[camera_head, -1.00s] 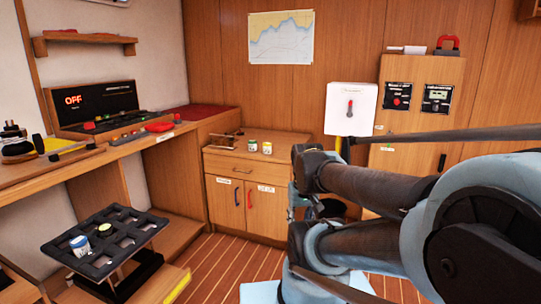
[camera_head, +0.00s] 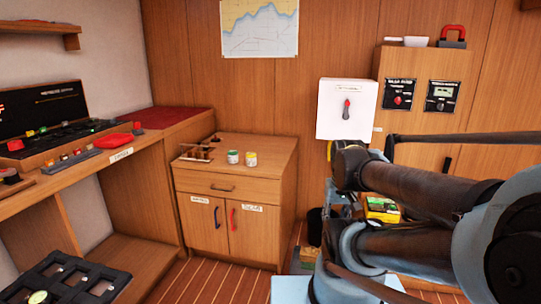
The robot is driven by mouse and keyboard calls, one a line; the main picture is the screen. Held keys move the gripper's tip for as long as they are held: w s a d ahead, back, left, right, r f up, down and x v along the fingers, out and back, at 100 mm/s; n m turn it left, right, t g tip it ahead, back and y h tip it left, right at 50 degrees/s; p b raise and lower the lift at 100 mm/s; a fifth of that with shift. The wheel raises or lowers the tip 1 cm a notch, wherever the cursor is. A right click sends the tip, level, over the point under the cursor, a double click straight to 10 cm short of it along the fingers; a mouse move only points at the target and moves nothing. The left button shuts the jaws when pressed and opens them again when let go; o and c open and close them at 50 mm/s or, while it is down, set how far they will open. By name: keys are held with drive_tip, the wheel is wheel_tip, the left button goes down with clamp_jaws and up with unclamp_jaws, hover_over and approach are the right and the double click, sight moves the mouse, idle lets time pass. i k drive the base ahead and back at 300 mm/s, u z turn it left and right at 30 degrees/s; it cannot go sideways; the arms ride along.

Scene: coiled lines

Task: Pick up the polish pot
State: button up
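Two small pots stand upright side by side on top of the wooden cabinet (camera_head: 265,142). One is a white pot with a green band (camera_head: 233,157); the other is a white and yellow pot (camera_head: 250,159). Their labels are too small to read, so I cannot tell which is the polish pot. Another white-topped pot (camera_head: 38,297) shows partly at the bottom edge, in the black tray (camera_head: 120,284). My folded arm fills the right side, well apart from the pots. I cannot make out my gripper's fingers in this view.
A small wooden rack (camera_head: 198,150) stands left of the two pots. The cabinet top is clear to their right. A long desk (camera_head: 120,155) with a control panel runs along the left wall. Floor (camera_head: 205,282) is open before the cabinet. A tall cabinet (camera_head: 425,110) stands behind my arm.

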sight(251, 157)
drive_tip(key=u, duration=0.05)
drive_tip(key=i, duration=0.9)
drive_tip(key=u, duration=0.15)
